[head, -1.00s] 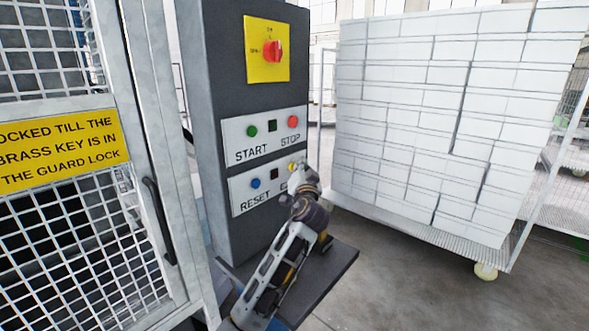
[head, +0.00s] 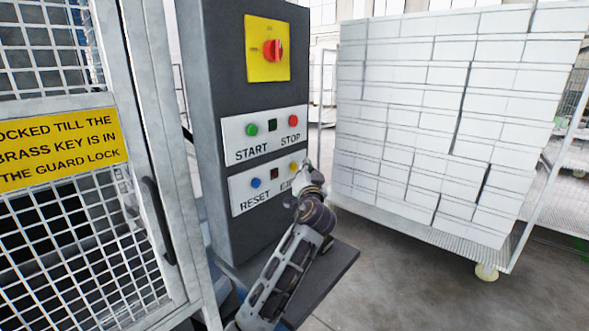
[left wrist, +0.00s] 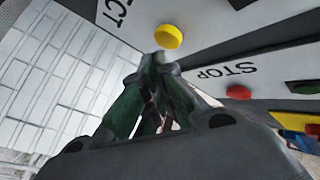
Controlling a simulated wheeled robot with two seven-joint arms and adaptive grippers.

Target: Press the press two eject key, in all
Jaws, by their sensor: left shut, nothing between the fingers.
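The yellow eject key (head: 293,166) sits at the right of the lower label plate on the grey control column. Its label is partly hidden behind my left gripper (head: 306,174), which is just right of and below the key. In the left wrist view the yellow key (left wrist: 169,37) shows just beyond the closed fingertips (left wrist: 161,62) of my left gripper, with a small gap in the picture. The fingers are shut and hold nothing. My right gripper is not in view.
The blue reset key (head: 256,183) shares the lower plate. The green start key (head: 251,130) and red stop key (head: 293,121) are above, under a red rotary switch (head: 273,50). A mesh guard door (head: 160,190) stands left; a cart of white blocks (head: 440,120) stands right.

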